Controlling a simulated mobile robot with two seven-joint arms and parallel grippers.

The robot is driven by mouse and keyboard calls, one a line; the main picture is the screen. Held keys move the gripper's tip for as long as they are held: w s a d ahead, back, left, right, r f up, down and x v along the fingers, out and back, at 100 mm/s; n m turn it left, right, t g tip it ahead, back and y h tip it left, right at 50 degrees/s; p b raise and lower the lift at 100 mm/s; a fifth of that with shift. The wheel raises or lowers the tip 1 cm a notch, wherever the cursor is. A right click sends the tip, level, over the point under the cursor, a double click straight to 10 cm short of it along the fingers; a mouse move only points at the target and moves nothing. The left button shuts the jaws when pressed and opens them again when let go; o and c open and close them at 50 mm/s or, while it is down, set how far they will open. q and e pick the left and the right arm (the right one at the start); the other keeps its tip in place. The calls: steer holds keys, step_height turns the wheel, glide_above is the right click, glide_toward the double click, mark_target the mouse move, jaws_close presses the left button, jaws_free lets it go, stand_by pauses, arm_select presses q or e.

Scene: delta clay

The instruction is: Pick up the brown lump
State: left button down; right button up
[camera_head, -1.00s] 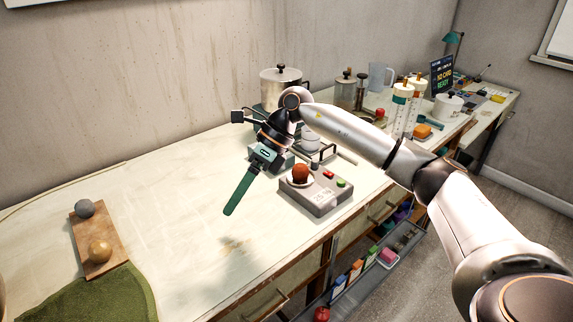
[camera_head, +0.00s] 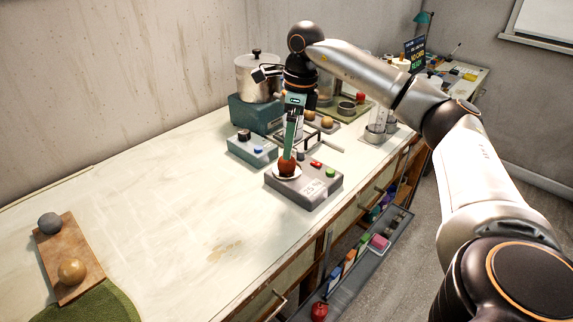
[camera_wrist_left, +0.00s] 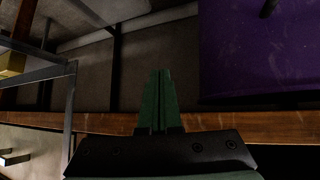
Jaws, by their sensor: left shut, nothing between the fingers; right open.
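A reddish-brown lump (camera_head: 289,168) sits on the white plate of a grey weighing scale (camera_head: 310,192). An ochre-brown ball (camera_head: 72,271) lies on a wooden board (camera_head: 62,245) at the far left. My right gripper (camera_head: 288,156) points straight down at the reddish-brown lump. Its green fingers are seen edge-on and hide the lump's top; I cannot tell whether they touch it. The right gripper is open. My left gripper (camera_wrist_left: 160,74) shows only in the left wrist view, shut and empty, above a wooden edge.
A grey ball (camera_head: 49,223) shares the board beside a green mat (camera_head: 95,307). A teal box (camera_head: 252,148) and a metal pot (camera_head: 257,78) stand behind the scale.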

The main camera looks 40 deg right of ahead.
mark_target(287, 164)
steer(key=f, duration=0.5)
steer(key=shift+w+a+f, duration=0.1)
steer(key=shift+a+f, duration=0.05)
steer(key=shift+a, duration=0.25)
jaws_close()
stand_by(0.4)
